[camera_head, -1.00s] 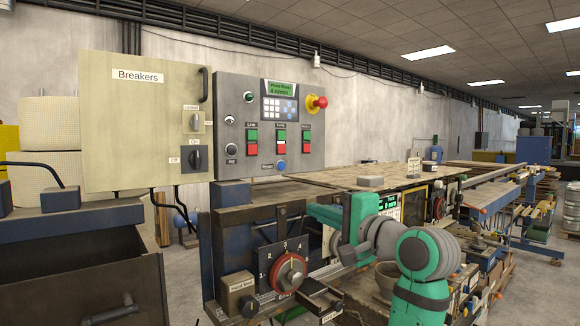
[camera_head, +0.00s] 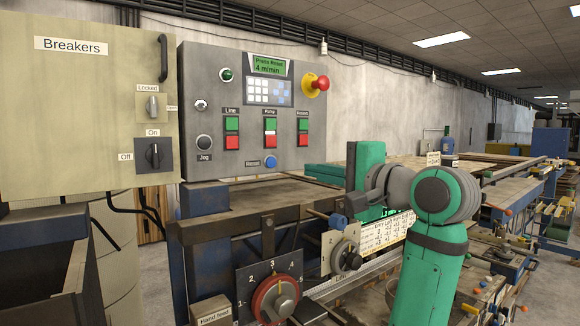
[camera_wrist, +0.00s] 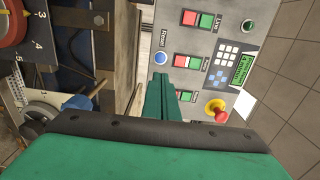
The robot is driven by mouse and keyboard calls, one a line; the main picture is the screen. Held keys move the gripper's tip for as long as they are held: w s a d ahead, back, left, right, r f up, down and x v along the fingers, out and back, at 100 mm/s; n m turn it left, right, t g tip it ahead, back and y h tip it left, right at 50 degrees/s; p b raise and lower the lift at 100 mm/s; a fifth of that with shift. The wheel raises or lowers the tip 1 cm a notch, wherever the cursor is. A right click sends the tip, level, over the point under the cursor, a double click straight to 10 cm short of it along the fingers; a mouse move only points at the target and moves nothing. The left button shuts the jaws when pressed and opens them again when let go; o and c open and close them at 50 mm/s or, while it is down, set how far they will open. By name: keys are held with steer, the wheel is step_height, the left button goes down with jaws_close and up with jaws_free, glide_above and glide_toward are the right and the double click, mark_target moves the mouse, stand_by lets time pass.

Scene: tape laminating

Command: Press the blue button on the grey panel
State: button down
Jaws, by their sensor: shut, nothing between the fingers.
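The grey panel (camera_head: 205,70) stands upright on the machine, left of centre in the head view. Its blue button (camera_head: 270,161) is round and sits at the bottom edge, beside a small label reading Reset. The blue button also shows in the wrist view (camera_wrist: 161,57), just beyond my fingertips. My gripper (camera_head: 306,172) is shut and empty, with its green fingers pointing at the panel from the right of the button. In the wrist view the shut green fingers (camera_wrist: 160,77) reach toward the panel's lower edge. I see no contact with the button.
Green and red button pairs (camera_head: 232,133) sit above the blue button. A red emergency knob (camera_head: 321,84) juts out at the upper right. A beige breaker cabinet (camera_head: 90,110) stands left. A red dial (camera_head: 276,299) and machine bed lie below.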

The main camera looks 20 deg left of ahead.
mark_target(271, 163)
steer(key=x, duration=1.3)
steer(key=shift+w+a, duration=0.1)
steer(key=shift+a, duration=0.2)
